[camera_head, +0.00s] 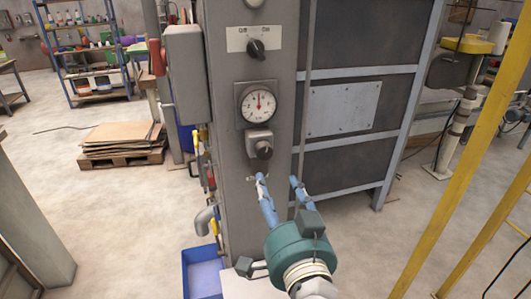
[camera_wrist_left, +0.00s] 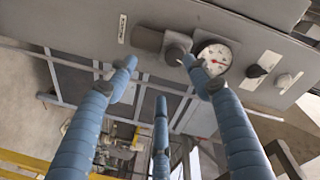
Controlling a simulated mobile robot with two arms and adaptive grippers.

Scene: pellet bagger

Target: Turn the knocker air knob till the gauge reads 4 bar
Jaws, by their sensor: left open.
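The knocker air knob (camera_head: 263,149) is a dark round knob on a square grey base, on the grey column below the gauge. The white round gauge (camera_head: 258,104) has a red needle pointing about straight up; its numbers are too small to read. My left gripper (camera_head: 278,181), with blue fingers and a teal body, is open and empty just below the knob, apart from it. In the left wrist view the knob (camera_wrist_left: 178,53) shows near the right fingertip of my gripper (camera_wrist_left: 159,76), beside the gauge (camera_wrist_left: 217,58). My right gripper is not in view.
An Off/On switch (camera_head: 256,49) sits above the gauge. A grey box (camera_head: 184,75) with a red handle is on the column's left side. A blue bin (camera_head: 203,272) stands at its foot. Yellow posts (camera_head: 460,150) stand at the right. Open floor lies at the left.

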